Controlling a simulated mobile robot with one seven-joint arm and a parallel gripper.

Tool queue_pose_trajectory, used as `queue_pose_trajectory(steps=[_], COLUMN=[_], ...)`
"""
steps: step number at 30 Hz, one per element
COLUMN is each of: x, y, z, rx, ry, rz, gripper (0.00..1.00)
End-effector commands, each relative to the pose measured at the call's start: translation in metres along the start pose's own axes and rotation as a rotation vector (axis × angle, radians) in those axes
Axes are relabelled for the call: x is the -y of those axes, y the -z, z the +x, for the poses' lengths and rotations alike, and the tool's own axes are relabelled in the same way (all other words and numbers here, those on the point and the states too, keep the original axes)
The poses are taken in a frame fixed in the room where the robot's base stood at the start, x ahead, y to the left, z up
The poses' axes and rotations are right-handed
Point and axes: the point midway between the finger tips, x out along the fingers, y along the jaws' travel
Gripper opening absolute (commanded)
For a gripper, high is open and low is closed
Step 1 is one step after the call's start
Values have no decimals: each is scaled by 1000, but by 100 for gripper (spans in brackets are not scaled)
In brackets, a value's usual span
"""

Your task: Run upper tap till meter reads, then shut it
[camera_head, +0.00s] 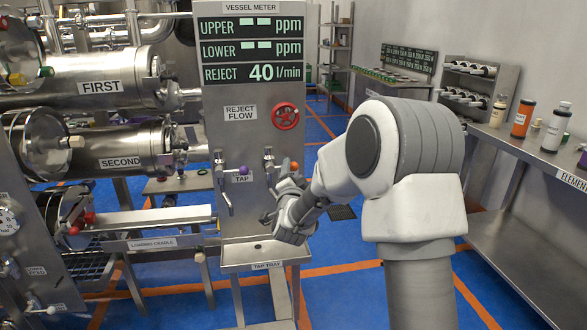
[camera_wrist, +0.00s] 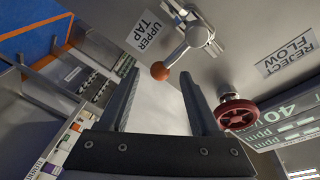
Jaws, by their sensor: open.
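The upper tap's orange ball knob (camera_wrist: 160,71) is on a metal lever (camera_wrist: 180,50), beside its UPPER TAP label (camera_wrist: 147,35) in the wrist view. My gripper (camera_wrist: 159,82) is open, and the knob appears between its fingertips; I cannot tell whether they touch it. In the head view the orange knob (camera_head: 294,166) shows just above my gripper, which hides part of that tap. The vessel meter (camera_head: 251,43) shows dashes for UPPER and LOWER, and 40 l/min for REJECT. A second tap with a purple knob (camera_head: 243,170) is to the left.
A red reject flow handwheel (camera_head: 285,116) is above the taps; it is close to my right-hand finger in the wrist view (camera_wrist: 236,112). The tap tray (camera_head: 262,254) is below. A bench with bottles (camera_head: 522,118) stands at right.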

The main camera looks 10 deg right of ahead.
Motion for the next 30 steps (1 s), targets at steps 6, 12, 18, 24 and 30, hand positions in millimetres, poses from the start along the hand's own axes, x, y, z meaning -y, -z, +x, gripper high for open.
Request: queue_pose_trajectory(steps=[6,12,18,24,30], x=[0,0,0,0,0], y=[0,0,0,0,0], z=[28,38,40,39,39], rx=[-1,-1,0,0,0], ry=[0,1,0,0,0], rz=[2,0,0,0,0], gripper=[64,64,64,44,8])
